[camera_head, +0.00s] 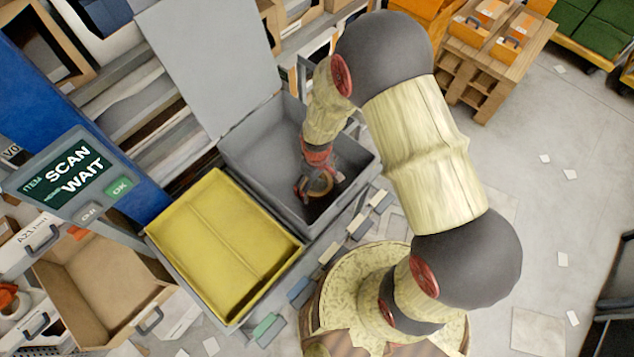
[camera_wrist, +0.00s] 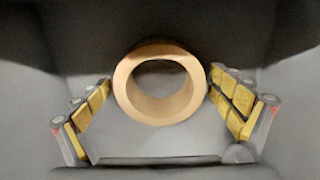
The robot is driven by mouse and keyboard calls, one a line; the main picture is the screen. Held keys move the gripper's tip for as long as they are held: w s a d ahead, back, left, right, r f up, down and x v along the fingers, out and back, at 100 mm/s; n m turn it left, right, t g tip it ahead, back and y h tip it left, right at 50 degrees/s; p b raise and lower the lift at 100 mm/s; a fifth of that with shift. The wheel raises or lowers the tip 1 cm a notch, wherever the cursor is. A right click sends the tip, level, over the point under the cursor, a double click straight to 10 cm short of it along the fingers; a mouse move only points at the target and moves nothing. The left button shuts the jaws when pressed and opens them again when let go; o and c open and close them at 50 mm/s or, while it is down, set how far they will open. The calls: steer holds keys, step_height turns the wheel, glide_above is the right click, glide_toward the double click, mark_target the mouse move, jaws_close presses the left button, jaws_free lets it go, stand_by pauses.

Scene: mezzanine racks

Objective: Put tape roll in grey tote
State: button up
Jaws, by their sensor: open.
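The tape roll (camera_wrist: 203,90) is a tan ring in the wrist view, with its round hole facing the camera. It also shows in the head view (camera_head: 320,184), inside the grey tote (camera_head: 256,147). The tote's grey walls and floor surround it in the wrist view. My gripper (camera_head: 313,190) reaches down into the grey tote. Its yellow-padded fingers (camera_wrist: 165,110) are spread wide on both sides of the roll. A gap shows between the roll and the left pads; on the right they come close. I cannot tell whether the roll touches the tote's floor.
A yellow tote (camera_head: 225,245) stands beside the grey one. A screen (camera_head: 68,178) reading "SCAN WAIT" is at the left. A cardboard bin (camera_head: 95,285) lies below it. A wooden stand (camera_head: 490,60) is at the upper right. Open floor lies to the right.

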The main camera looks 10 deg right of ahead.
steer(key=s+d+r+m+t+p, duration=0.1)
steer(key=d+r+m, duration=0.1)
steer(key=r, duration=1.4)
steer(key=s+d+r+m+t+p, duration=0.1)
steer(key=d+r+t+p, duration=0.1)
steer(key=r, duration=1.4)
steer(key=s+d+r+m+t, duration=0.2)
steer(key=s+d+r+m, duration=0.1)
steer(key=s+r, duration=0.9)
steer(key=shift+d+r+m+t, duration=0.15)
steer(key=shift+r+m+t, duration=0.2)
steer(key=shift+r, duration=0.4)
steer(key=shift+s, duration=0.1)
